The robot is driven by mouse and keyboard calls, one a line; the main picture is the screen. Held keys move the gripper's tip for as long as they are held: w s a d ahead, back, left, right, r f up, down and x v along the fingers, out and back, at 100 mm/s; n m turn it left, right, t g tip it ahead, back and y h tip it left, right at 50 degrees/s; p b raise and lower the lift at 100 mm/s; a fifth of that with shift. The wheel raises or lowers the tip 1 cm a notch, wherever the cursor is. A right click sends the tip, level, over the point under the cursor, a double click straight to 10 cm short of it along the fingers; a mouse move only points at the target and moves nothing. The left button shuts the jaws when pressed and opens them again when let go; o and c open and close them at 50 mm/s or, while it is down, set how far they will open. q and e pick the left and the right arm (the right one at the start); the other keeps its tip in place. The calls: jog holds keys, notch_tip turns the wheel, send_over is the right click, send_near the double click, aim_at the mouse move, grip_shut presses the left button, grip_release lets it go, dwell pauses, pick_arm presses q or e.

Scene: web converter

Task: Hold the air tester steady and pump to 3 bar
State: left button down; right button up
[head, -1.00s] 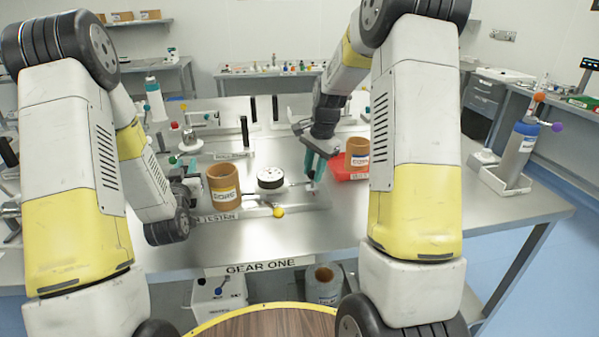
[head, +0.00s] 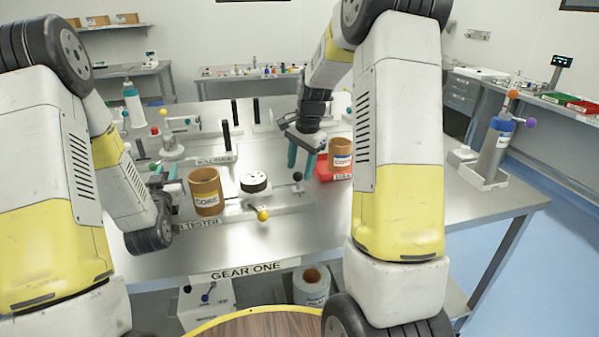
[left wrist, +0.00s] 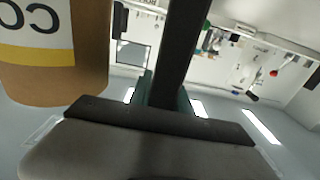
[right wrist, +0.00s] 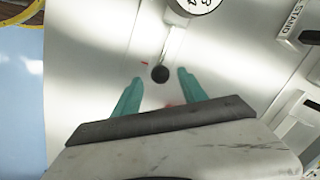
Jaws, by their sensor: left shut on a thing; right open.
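The air tester is a flat metal plate (head: 290,203) on the bench with a TESTER label (head: 197,225). It bears a round gauge (head: 254,181), a yellow ball knob (head: 263,215) and a black ball knob (head: 297,176) on a lever. A brown CORE tube (head: 206,194) stands at its left. My left gripper (head: 163,172) is beside the tube, shut on a dark upright bar (left wrist: 186,50), seen in the left wrist view. My right gripper (head: 301,162) is open above the black knob, which lies between its teal fingertips in the right wrist view (right wrist: 160,74).
A red bin (head: 330,170) with another brown tube (head: 341,152) stands close right of my right gripper. Other fixtures (head: 172,145) with upright posts stand behind. A grey cylinder (head: 495,148) is at the bench's right end. The front bench strip is clear.

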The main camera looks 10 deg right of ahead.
notch_tip(320, 180, up, 10)
jog(key=s+d, duration=0.1)
jog(key=shift+s+f, duration=0.2)
jog(key=shift+s, duration=0.1)
jog(key=shift+c, duration=0.4)
jog(key=shift+d+f, duration=0.1)
jog(key=shift+d, duration=0.1)
jog(key=c, duration=0.4)
jog(key=d+m, duration=0.1)
jog(key=d+f+m+y, duration=0.1)
jog(key=d, duration=0.1)
jog(key=d+f+m+g+y, duration=0.1)
jog(key=shift+s+d, duration=0.25)
grip_shut()
jog(key=d+m+y, duration=0.4)
jog(key=d+m, duration=0.2)
jog(key=d, duration=0.2)
jog(key=shift+t+y, duration=0.3)
jog(key=shift+t, duration=0.1)
jog(key=shift+a+r+x, duration=0.25)
jog(key=shift+a+x, duration=0.05)
jog(key=shift+x, duration=1.95)
jog(key=shift+a+r+x, duration=0.25)
jog(key=shift+a+x, duration=0.05)
jog(key=shift+x, duration=2)
jog(key=shift+a+r+x, duration=0.25)
jog(key=shift+a+x, duration=0.05)
jog(key=shift+x, duration=1.95)
